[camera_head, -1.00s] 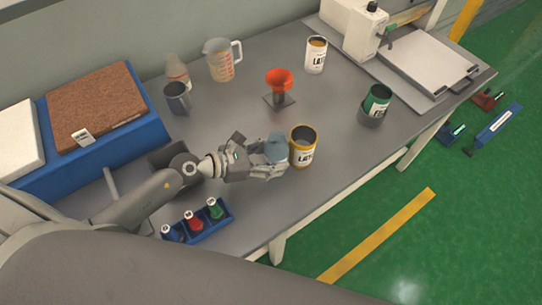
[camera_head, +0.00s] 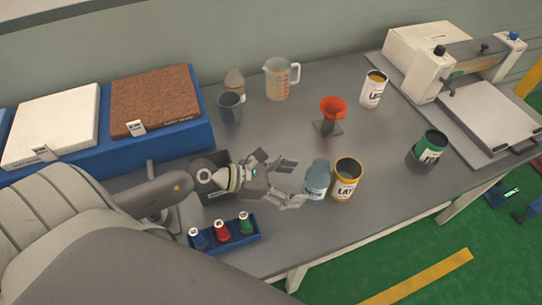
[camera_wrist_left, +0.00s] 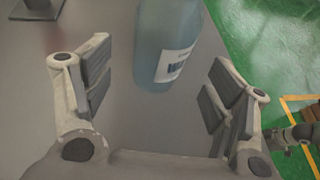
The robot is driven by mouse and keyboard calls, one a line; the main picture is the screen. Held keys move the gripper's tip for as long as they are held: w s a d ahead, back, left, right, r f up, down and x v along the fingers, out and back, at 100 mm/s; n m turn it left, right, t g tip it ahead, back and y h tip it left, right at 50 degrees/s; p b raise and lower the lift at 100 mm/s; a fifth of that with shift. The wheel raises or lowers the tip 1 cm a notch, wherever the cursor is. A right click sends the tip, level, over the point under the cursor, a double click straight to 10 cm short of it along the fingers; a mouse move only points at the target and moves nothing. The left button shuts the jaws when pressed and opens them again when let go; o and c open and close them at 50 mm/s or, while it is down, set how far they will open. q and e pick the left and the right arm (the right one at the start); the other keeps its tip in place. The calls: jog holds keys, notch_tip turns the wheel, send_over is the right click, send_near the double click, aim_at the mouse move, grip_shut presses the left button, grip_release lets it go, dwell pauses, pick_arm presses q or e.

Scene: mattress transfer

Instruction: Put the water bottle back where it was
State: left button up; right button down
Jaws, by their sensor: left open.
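The water bottle (camera_head: 317,182) is pale blue with a white label. It stands upright on the grey table, close beside the yellow-rimmed can (camera_head: 346,181). My left gripper (camera_head: 294,182) is open just left of the bottle, its fingers pointing toward it. In the left wrist view the bottle (camera_wrist_left: 168,45) stands ahead of the open fingers, its base a little beyond the gap between them. My right gripper is not in view.
A red funnel (camera_head: 333,108) on a stand, a white can (camera_head: 373,89), a green can (camera_head: 430,148), a measuring jug (camera_head: 278,78) and a dark mug (camera_head: 230,107) stand around. A blue rack (camera_head: 225,236) of small bottles is at the front left. The middle of the table is clear.

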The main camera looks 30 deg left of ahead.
pick_arm(q)
jog(key=b+v, duration=0.1)
jog(key=v, duration=0.4)
jog(key=shift+s+a, duration=0.1)
jog(key=shift+a, duration=0.05)
jog(key=shift+s+a+r+b, duration=0.35)
jog(key=shift+s+a+b, duration=0.05)
